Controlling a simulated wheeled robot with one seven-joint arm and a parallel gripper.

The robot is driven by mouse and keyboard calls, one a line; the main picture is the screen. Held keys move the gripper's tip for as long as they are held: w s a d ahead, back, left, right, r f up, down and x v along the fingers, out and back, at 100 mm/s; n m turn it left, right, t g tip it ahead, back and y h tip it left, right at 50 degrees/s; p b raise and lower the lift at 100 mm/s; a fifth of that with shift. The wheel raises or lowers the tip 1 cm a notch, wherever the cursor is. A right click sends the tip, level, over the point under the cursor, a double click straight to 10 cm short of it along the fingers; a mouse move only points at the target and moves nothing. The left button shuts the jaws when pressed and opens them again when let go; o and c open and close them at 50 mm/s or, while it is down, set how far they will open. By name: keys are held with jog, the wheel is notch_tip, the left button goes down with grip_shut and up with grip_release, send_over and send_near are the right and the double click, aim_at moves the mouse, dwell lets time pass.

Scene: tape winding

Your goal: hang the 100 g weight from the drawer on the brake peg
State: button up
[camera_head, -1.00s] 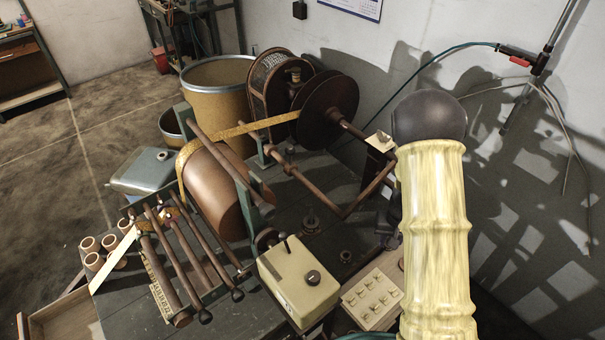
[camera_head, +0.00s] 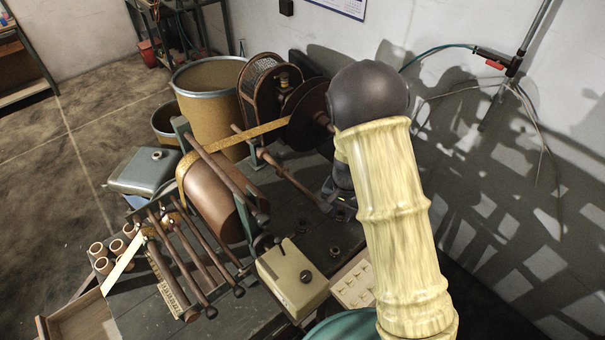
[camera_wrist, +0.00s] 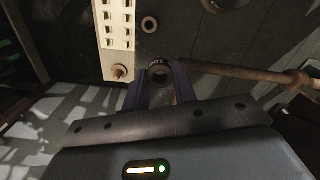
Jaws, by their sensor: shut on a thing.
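In the wrist view, my gripper (camera_wrist: 160,76) is shut on a dark round weight (camera_wrist: 158,65) with pale lettering that seems to read 100. A brown rod (camera_wrist: 245,73) runs right from just beside the weight; I cannot tell whether they touch or whether its near end is the brake peg. In the head view, my gripper (camera_head: 341,203) is a dark shape at the end of the rod (camera_head: 296,182), partly hidden by my pale-sleeved arm; the weight cannot be made out there. The open wooden drawer (camera_head: 78,322) is at the lower left.
A cream control box (camera_head: 292,276) and a pale board with small knobs (camera_head: 352,285) stand near the bench's front. The brown drum (camera_head: 218,193) and tape reel (camera_head: 308,112) lie left of and behind my gripper. The wall is at the right.

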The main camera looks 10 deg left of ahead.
jog(key=s+a+r+m+p, duration=0.1)
jog(key=a+r+p, duration=0.1)
jog(key=a+r, duration=0.1)
jog(key=s+a+r+m+p, duration=0.1)
jog(key=a+r+p, duration=0.2)
jog(key=a+r, duration=0.1)
jog(key=s+a+r+m+p, duration=0.1)
jog(key=a+r+m+p, duration=0.1)
jog(key=r, duration=0.3)
jog(key=shift+s+a+r+p, duration=0.4)
jog(key=shift+a+p, duration=0.1)
jog(key=shift+a, duration=0.2)
jog(key=shift+f, duration=0.1)
jog(key=shift+f+b, duration=0.2)
jog(key=shift+b, duration=0.1)
jog(key=shift+f+b, duration=2.2)
jog(key=shift+f, duration=0.3)
jog(key=shift+f+b, duration=1.05)
jog(key=shift+f, duration=0.75)
